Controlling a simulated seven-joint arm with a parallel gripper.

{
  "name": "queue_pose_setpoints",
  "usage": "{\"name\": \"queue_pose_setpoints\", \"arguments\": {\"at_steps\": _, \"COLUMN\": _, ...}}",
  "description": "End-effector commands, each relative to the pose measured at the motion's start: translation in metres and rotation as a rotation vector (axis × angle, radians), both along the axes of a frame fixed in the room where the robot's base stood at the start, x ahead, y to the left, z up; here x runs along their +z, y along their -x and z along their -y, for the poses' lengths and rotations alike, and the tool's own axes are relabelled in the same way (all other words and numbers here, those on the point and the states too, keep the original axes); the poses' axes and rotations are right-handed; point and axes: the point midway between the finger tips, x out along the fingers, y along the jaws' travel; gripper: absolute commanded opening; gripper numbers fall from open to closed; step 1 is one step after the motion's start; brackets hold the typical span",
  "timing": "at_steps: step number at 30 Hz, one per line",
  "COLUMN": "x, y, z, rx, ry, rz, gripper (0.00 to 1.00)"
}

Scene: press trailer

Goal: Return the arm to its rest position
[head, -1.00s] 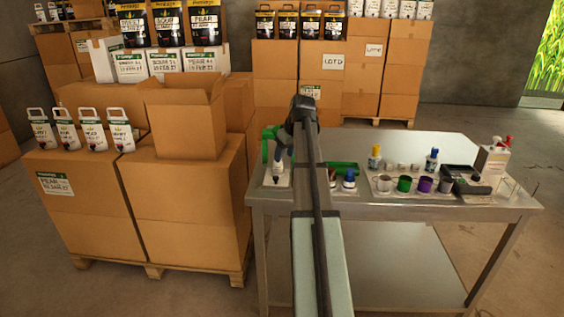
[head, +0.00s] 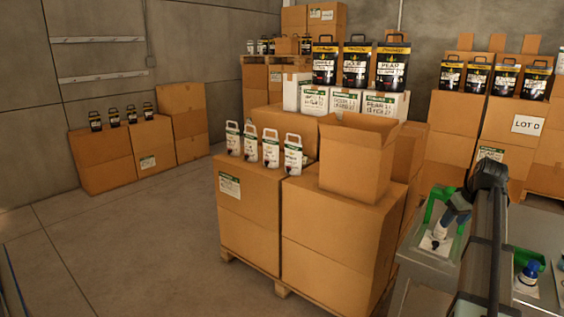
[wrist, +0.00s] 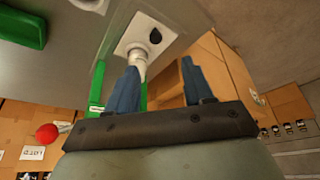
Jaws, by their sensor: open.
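My arm reaches out along the right side of the head view, over the steel table (head: 425,270). My gripper (head: 450,218) hangs at its far end, over the table's left part. In the wrist view my gripper (wrist: 160,88) shows two blue fingers spread apart, with nothing clearly held between them. A white item with a dark spot (wrist: 138,48) lies just beyond the left finger; I cannot tell whether they touch. A green frame (wrist: 96,88) stands beside that finger.
A blue-capped bottle (head: 528,272) and a green tray (head: 530,258) are on the table at right. Stacked cartons on a pallet (head: 283,290) stand left of the table, with an open box (head: 355,170) and several pouches (head: 270,150) on top. The floor (head: 130,240) further left is clear.

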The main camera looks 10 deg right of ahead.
Motion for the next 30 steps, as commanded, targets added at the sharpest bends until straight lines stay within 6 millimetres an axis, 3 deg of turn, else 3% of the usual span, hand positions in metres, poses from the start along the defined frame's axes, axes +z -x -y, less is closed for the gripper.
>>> {"name": "queue_pose_setpoints", "arguments": {"at_steps": 9, "x": -0.119, "y": 0.004, "z": -0.095, "rx": 0.142, "ry": 0.019, "rz": -0.130, "gripper": 0.52}}
{"name": "queue_pose_setpoints", "arguments": {"at_steps": 20, "x": -0.247, "y": 0.013, "z": -0.169, "rx": 0.133, "ry": -0.047, "rz": -0.262, "gripper": 0.52}}
{"name": "queue_pose_setpoints", "arguments": {"at_steps": 30, "x": -0.356, "y": 0.047, "z": -0.239, "rx": 0.104, "ry": -0.096, "rz": -0.392, "gripper": 0.52}}
